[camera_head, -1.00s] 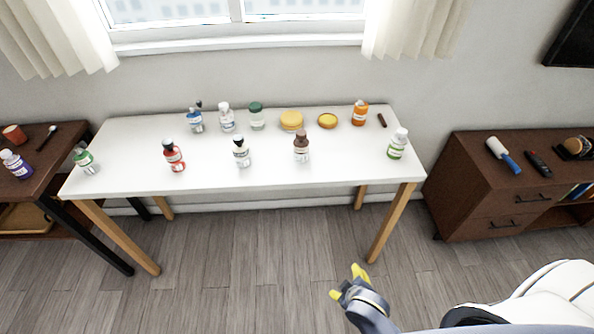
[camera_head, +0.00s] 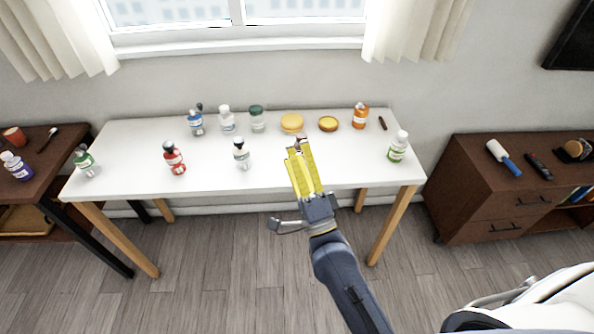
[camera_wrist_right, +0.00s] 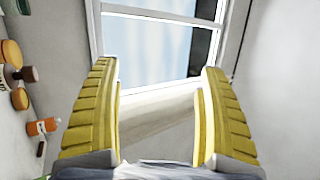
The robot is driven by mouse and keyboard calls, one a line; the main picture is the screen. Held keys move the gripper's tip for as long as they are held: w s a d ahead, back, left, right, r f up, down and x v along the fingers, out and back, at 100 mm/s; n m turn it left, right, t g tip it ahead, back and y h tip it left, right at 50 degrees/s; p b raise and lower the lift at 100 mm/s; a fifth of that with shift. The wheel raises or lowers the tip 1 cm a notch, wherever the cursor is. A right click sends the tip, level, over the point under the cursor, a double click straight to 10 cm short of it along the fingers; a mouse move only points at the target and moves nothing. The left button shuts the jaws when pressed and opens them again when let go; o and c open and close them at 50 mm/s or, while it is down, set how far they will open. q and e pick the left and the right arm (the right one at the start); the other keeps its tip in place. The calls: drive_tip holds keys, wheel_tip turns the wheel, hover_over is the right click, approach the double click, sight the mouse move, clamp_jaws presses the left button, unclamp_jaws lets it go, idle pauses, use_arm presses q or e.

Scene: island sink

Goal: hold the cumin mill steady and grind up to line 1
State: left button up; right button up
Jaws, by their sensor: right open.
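No label is legible, so I cannot tell which container is the cumin mill. My right gripper (camera_head: 297,149) is open, its yellow fingers pointing towards the back of the white table. It covers most of a brown bottle (camera_head: 299,140), of which only a small top part shows. In the right wrist view the fingers stand apart with nothing between them, and a brown-capped bottle (camera_wrist_right: 22,74) shows at the left, outside them. A red bottle (camera_head: 174,158) and a white bottle with a dark top (camera_head: 242,154) stand upright left of the gripper. My left gripper is not in view.
Blue (camera_head: 196,121), white (camera_head: 227,119), green-lidded (camera_head: 257,119) and orange (camera_head: 360,116) containers stand along the back of the white table (camera_head: 130,145), with two yellow round items (camera_head: 291,123). A green-labelled bottle (camera_head: 398,147) is near the right edge. Dark side tables flank it.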

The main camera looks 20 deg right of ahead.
drive_tip(key=w+d+m+g+h, duration=0.2)
drive_tip(key=w+d+m+h, duration=0.3)
drive_tip(key=m+h, duration=0.65)
drive_tip(key=m+g+y, duration=0.4)
drive_tip(key=m+g, duration=0.6)
drive_tip(key=m, duration=0.4)
approach(302, 139)
drive_tip(key=s+a+f, duration=0.2)
drive_tip(key=s+f, duration=0.1)
drive_tip(key=f, duration=0.2)
drive_tip(key=x, duration=1.6)
drive_tip(key=shift+d+r, duration=0.3)
drive_tip(key=shift+d, duration=0.05)
drive_tip(key=c, duration=1.3)
drive_tip(key=shift+c, duration=0.2)
